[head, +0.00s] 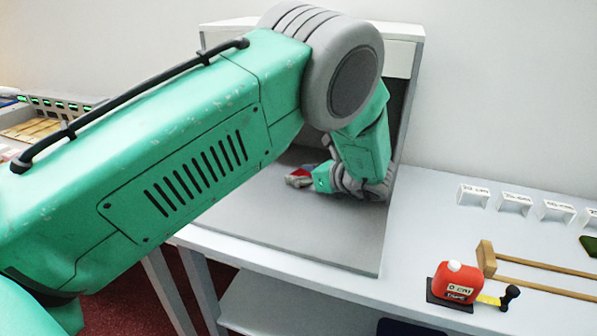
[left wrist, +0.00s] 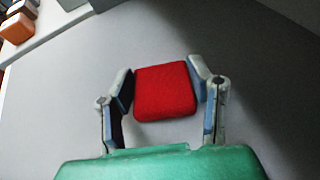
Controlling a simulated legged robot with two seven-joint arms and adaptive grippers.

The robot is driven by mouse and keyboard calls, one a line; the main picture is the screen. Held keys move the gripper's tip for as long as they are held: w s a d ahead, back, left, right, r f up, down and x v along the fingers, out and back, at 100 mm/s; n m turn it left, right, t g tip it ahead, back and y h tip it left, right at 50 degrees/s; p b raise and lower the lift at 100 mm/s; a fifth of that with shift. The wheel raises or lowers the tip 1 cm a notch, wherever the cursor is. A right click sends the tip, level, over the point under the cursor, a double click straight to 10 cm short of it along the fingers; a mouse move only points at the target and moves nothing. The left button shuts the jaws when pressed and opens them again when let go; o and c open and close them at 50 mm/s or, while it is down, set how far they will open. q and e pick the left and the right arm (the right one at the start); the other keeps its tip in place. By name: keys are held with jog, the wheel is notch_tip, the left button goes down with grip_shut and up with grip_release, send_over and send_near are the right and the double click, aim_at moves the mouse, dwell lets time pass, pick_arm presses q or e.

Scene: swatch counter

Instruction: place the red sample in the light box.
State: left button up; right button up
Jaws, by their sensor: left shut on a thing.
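The red sample (left wrist: 165,91) is a flat square cushion-like piece with rounded corners. My left gripper (left wrist: 164,84) is shut on it, with a finger at each side in the left wrist view. In the head view the red sample (head: 299,173) is a small patch at the tip of my left gripper (head: 297,177), low inside the light box. The light box (head: 330,236) is a white-framed booth with a grey floor, open at the front. My arm hides much of its inside. I cannot tell whether the sample touches the floor. My right gripper is not in view.
A red tape measure (head: 456,283) stands on the white counter (head: 408,244) right of the box. Wooden strips (head: 540,288) and several white label blocks (head: 515,202) are beyond it. A tray of tan pieces (head: 33,130) lies at the far left. Grey floor around the sample is clear.

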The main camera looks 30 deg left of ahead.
pick_arm(q)
jog(key=shift+d+f, duration=0.1)
jog(key=shift+d, duration=0.35)
jog(key=o, duration=0.8)
jog(key=shift+w, duration=0.1)
jog(key=shift+o, duration=0.2)
jog(key=shift+a, duration=0.6)
jog(key=shift+d, duration=0.1)
jog(key=shift+d+r, duration=0.25)
jog(key=shift+d, duration=0.15)
jog(key=v, duration=1.1)
jog(key=shift+d, duration=0.25)
